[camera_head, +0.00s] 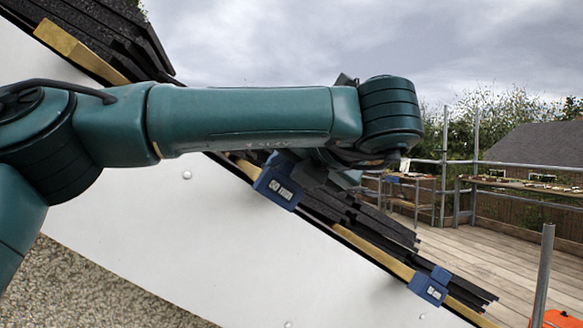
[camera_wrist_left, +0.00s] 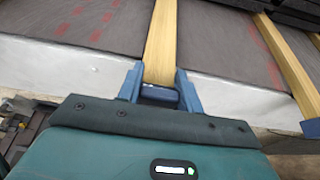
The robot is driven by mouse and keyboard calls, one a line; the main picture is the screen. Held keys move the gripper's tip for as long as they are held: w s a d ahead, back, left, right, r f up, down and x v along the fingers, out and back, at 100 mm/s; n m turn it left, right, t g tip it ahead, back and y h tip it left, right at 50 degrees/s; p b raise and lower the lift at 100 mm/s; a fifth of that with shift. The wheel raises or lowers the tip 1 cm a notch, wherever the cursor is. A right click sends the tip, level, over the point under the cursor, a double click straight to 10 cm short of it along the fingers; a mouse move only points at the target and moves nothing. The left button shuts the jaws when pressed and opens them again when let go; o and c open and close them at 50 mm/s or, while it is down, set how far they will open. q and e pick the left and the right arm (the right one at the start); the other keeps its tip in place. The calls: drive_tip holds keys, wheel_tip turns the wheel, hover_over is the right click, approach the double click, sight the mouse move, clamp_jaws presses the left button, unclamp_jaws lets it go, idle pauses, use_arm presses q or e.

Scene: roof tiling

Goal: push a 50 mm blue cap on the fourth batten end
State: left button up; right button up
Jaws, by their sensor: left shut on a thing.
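A blue cap (camera_head: 278,187) with a pale label is at the end of a wooden batten (camera_head: 243,166) on the sloping roof edge. My left gripper (camera_head: 312,172) is at this cap, partly hidden behind my forearm. In the left wrist view, the left gripper's two fingers (camera_wrist_left: 159,78) straddle the batten (camera_wrist_left: 161,40) and are shut on the blue cap (camera_wrist_left: 160,94) at its end. How far the cap sits over the wood cannot be told. A second blue cap (camera_head: 430,286) sits at a lower batten end and also shows in the left wrist view (camera_wrist_left: 311,128).
Dark tiles (camera_head: 370,225) lie stacked along the slope. The white verge board (camera_head: 190,235) runs below the batten ends. A scaffold deck (camera_head: 480,250) with rails and an upright pole (camera_head: 543,275) stands to the right. My right gripper is not shown.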

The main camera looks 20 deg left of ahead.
use_arm(q)
drive_tip(key=o, duration=1)
drive_tip(key=shift+o, duration=0.2)
drive_tip(key=shift+r, duration=0.1)
drive_tip(key=d+r+p, duration=0.1)
drive_tip(key=w+d+r+p, duration=0.1)
drive_tip(key=r+p, duration=0.1)
drive_tip(key=w+d+r+p, duration=0.1)
drive_tip(key=p, duration=0.1)
drive_tip(key=shift+r, duration=0.4)
drive_tip(key=shift+a, duration=0.1)
